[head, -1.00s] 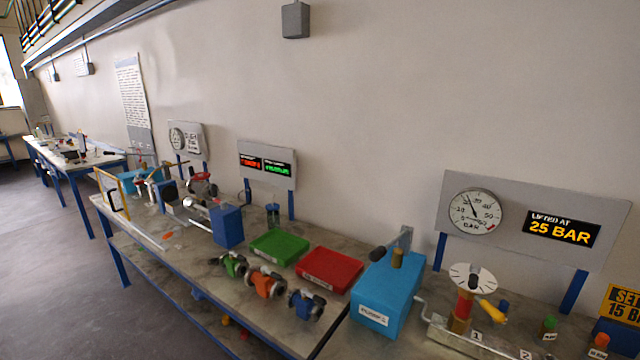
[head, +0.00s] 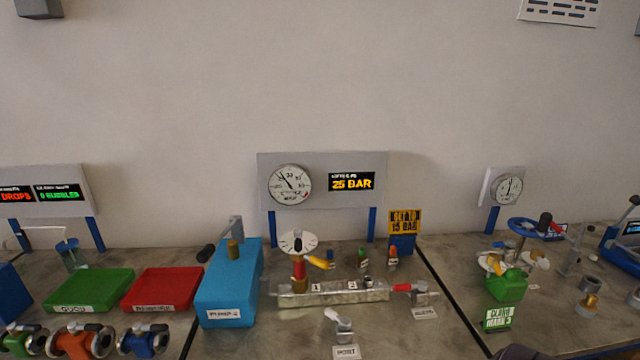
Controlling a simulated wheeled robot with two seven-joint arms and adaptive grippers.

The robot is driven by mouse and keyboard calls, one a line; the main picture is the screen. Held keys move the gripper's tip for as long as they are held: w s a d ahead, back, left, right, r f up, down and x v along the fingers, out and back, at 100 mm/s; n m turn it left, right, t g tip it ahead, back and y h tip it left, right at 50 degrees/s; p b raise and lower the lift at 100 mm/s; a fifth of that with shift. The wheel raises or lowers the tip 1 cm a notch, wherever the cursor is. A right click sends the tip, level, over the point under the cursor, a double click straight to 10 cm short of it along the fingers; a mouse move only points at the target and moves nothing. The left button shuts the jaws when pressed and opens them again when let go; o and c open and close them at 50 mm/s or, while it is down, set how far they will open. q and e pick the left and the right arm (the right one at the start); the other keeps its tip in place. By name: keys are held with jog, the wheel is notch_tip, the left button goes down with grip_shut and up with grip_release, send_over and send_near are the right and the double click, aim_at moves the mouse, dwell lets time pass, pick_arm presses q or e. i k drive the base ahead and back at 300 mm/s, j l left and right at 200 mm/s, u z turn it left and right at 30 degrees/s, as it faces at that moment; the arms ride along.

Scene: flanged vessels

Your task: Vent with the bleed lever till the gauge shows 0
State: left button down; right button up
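The round gauge (head: 290,184) is on a grey panel at the back middle of the bench, its needle pointing up and left, off the zero end. A display beside it (head: 352,182) reads 25 BAR. The lever with a red handle (head: 402,288), probably the bleed lever, is at the right end of the metal manifold block (head: 340,292). A small label (head: 424,313), too small to read surely, lies in front of it. The red handle points left, roughly level. Neither gripper can be made out in the head view.
A blue pump box (head: 230,285) stands left of the manifold. A red-and-yellow valve (head: 299,268) with a white dial rises at the manifold's left end. A small fitting (head: 342,325) stands in front. A yellow sign (head: 404,222) reads SET TO 15 BAR.

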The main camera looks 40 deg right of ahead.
aim_at(422, 285)
jog(key=z, duration=2)
